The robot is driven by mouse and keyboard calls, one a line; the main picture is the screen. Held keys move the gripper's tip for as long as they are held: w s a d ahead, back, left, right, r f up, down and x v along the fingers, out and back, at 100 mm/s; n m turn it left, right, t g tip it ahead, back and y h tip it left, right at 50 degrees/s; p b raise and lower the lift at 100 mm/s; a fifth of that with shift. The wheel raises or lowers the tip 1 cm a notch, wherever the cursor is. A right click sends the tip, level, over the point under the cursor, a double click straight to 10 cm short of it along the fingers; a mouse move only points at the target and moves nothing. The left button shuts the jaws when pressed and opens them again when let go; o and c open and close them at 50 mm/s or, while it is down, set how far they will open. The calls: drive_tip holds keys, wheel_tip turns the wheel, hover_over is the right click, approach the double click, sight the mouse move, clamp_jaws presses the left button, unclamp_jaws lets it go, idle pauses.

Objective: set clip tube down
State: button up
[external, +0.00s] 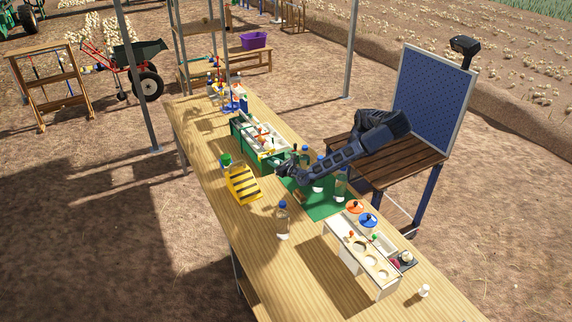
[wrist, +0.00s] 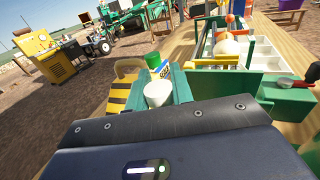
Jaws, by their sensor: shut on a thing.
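My gripper (external: 282,169) is over the long wooden table, beside the near end of the green crate (external: 275,163). In the wrist view a white, tapered tube (wrist: 158,94) stands up between the teal parts at my gripper's front. It appears to be the clip tube, and the gripper is shut on it. Its lower end is hidden by my dark wrist housing. Just behind it is a container with a green top and a blue label (wrist: 163,70); I cannot tell whether they touch. The held tube is too small to make out in the external view.
A yellow-and-black striped stand (external: 243,184) is left of the gripper. Bare tabletop shows around the clear bottle.

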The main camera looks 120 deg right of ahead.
wheel_tip(320, 180, down, 10)
idle(0.6)
drive_tip(key=shift+s+f, duration=0.1)
drive_tip(key=shift+f, duration=0.5)
drive_tip(key=o, duration=1)
drive_tip(key=shift+s+f, duration=0.1)
drive_tip(key=shift+f, duration=0.05)
drive_tip(key=shift+r, duration=0.6)
drive_tip(key=v, duration=0.4)
drive_tip(key=shift+a+r, duration=0.1)
drive_tip(key=shift+a, duration=0.35)
drive_tip(key=shift+r, duration=3.6)
